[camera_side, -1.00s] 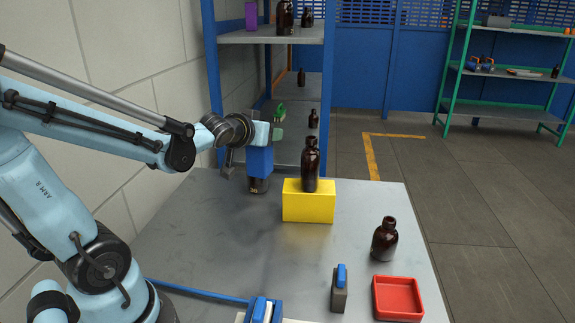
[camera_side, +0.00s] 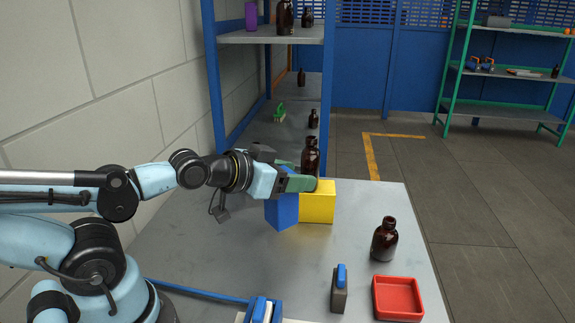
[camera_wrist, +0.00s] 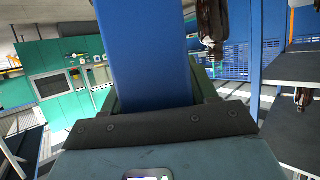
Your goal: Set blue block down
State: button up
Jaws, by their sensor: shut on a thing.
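The blue block (camera_side: 282,212) is held in my gripper (camera_side: 290,182), which is shut on it. In the side view it is tilted and hangs just left of the yellow block (camera_side: 318,204), overlapping its left edge. I cannot tell whether its lower end touches the table (camera_side: 215,262). In the wrist view the blue block (camera_wrist: 147,50) fills the middle between the jaws (camera_wrist: 155,112). The gripper hides its upper part in the side view.
An amber bottle (camera_side: 310,157) stands on the yellow block, close to my gripper. Another amber bottle (camera_side: 384,240) stands to the right, near a red tray (camera_side: 420,300). A grey-and-blue item (camera_side: 340,290) stands at the front. The table's left middle is clear.

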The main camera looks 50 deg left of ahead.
jog(key=shift+r, duration=0.5)
notch_tip(320, 180, up, 4)
jog(key=shift+s+f, duration=0.1)
jog(key=s+a+f+n+g+y, duration=0.3)
jog(key=a+n+y, duration=0.3)
jog(key=a, duration=0.2)
jog(key=s+a+f+n+g+y, duration=0.3)
jog(key=a+n+y, duration=0.2)
jog(key=a, duration=0.2)
jog(key=s+a+r+n+g+y, duration=0.1)
jog(key=s+a+r+n+g, duration=0.5)
jog(key=s+a+n+g, duration=0.5)
notch_tip(320, 180, down, 14)
jog(key=w+d+g, duration=0.1)
jog(key=d+g, duration=0.1)
jog(key=shift+w+d+n+y, duration=0.15)
jog(key=shift+d+n+y, duration=0.15)
jog(key=shift+d, duration=0.05)
